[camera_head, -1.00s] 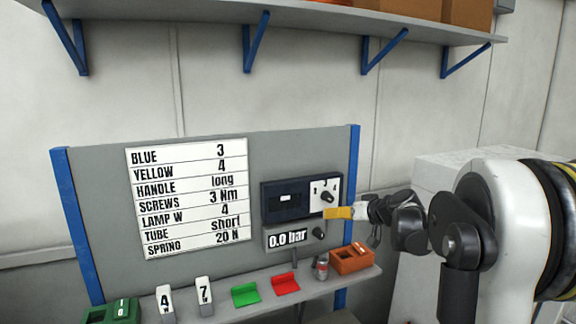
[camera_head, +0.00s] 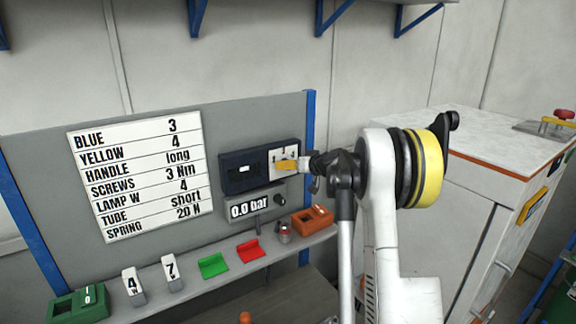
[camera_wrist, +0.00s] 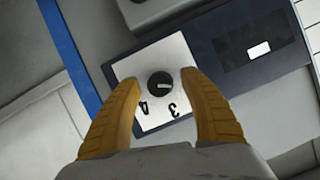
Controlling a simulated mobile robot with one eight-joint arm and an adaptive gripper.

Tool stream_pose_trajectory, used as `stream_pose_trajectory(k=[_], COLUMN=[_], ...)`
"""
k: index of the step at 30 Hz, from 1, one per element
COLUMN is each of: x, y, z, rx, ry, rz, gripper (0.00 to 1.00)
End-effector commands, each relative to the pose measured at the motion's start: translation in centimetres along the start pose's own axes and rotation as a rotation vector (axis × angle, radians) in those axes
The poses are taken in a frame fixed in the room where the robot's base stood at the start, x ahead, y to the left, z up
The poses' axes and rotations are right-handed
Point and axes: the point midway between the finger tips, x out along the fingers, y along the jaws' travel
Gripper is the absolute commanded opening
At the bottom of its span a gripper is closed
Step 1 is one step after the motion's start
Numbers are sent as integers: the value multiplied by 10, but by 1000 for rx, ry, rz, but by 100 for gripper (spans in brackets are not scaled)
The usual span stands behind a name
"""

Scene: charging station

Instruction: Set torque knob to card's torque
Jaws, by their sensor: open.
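The task card (camera_head: 140,175) hangs on the grey panel in the head view; its screws row reads 3 Nm. The torque knob (camera_wrist: 160,84) is a small round black knob on a white plate (camera_wrist: 135,67) of a dark unit. The digits 3 and 4 show upside down beside it in the wrist view. A light mark shows on the knob's face; I cannot tell its exact setting. My gripper (camera_wrist: 160,79) is open, its yellow fingers on either side of the knob. Contact is not visible. In the head view my gripper (camera_head: 285,165) hides the knob.
A 0.0 bar gauge (camera_head: 249,208) with another black knob (camera_head: 280,200) sits just below. The ledge holds a green box (camera_head: 77,305), green and red trays, a small can (camera_head: 284,233) and an orange box (camera_head: 312,219). A white cabinet (camera_head: 455,150) stands right.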

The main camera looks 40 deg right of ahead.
Motion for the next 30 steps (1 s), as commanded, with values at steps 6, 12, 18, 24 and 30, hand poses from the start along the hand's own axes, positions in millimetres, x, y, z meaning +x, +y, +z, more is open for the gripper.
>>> stream_pose_trajectory(k=[6, 12, 18, 24, 30], x=[2, 1, 1, 2, 2], y=[0, 0, 0, 0, 2], z=[0, 0, 0, 1, 2], rx=[0, 0, 0, 17, 92], ry=[0, 0, 0, 0, -1], rz=[0, 0, 0, -7, -38], gripper=[51, 10, 0, 0, 0])
